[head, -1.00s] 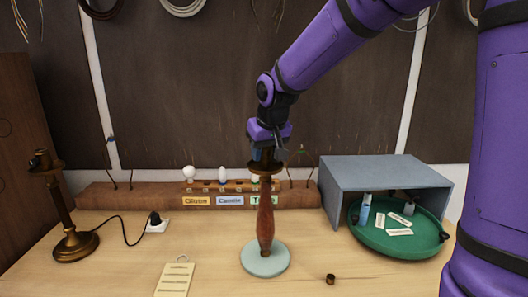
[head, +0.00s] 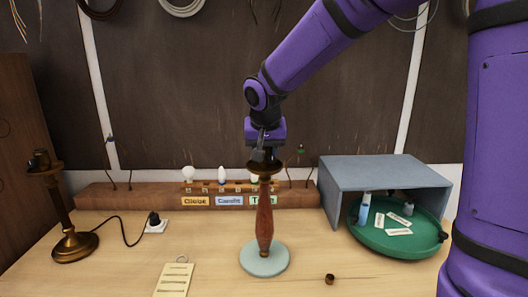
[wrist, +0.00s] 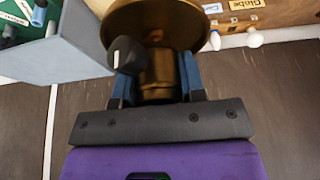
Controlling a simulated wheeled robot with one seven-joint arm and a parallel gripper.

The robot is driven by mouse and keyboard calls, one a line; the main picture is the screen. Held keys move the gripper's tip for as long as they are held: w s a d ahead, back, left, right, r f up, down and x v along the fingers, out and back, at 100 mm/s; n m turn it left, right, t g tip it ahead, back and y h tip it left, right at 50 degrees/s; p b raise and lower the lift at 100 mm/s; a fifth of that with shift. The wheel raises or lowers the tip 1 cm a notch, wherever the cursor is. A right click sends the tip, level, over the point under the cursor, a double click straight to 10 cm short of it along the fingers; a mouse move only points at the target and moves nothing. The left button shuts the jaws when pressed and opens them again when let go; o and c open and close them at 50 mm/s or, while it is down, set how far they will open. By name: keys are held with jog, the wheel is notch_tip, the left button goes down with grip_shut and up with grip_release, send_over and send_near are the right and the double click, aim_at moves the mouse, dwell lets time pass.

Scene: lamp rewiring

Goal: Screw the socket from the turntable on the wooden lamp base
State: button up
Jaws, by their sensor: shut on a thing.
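The wooden lamp base (head: 264,218) stands upright at the middle of the table, with a reddish turned stem, a pale round foot and a brass dish (head: 265,169) on top. My gripper (head: 263,155) points down right above that dish. In the wrist view its blue fingers (wrist: 157,85) are shut on the brass socket (wrist: 158,70), which has a black knob (wrist: 123,55) at its side. The socket is in line with the stem, at the dish (wrist: 165,14). I cannot tell how far it is threaded. The green turntable (head: 390,246) is at the right.
A grey-blue box (head: 365,166) stands over the turntable's back, with small bottles and white cards there. Bulbs stand in a rack (head: 238,187) behind. A small brass cap (head: 330,279) and a slotted card (head: 174,279) lie in front.

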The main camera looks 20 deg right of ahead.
jog(key=m+h, duration=0.1)
jog(key=m, duration=0.2)
jog(key=m+g+h, duration=0.1)
jog(key=m, duration=0.3)
jog(key=shift+s+d+g, duration=0.1)
jog(key=shift+d+g, duration=0.1)
jog(key=shift+g, duration=0.1)
jog(key=o, duration=0.9)
jog(key=shift+o, duration=0.2)
jog(key=v, duration=1.1)
jog(key=s+d+f+n+t+y, duration=0.1)
jog(key=s+d+n, duration=0.2)
jog(key=s, duration=0.6)
jog(key=s+d+f+n+t+y, duration=0.1)
jog(key=s+d+f+n, duration=0.1)
jog(key=s, duration=0.7)
jog(key=s+d+f+n+y, duration=0.1)
jog(key=s+d+n, duration=0.3)
jog(key=s, duration=0.5)
jog(key=shift+d+f+n+t, duration=0.35)
jog(key=shift+d+n+t, duration=0.05)
jog(key=shift+n, duration=0.4)
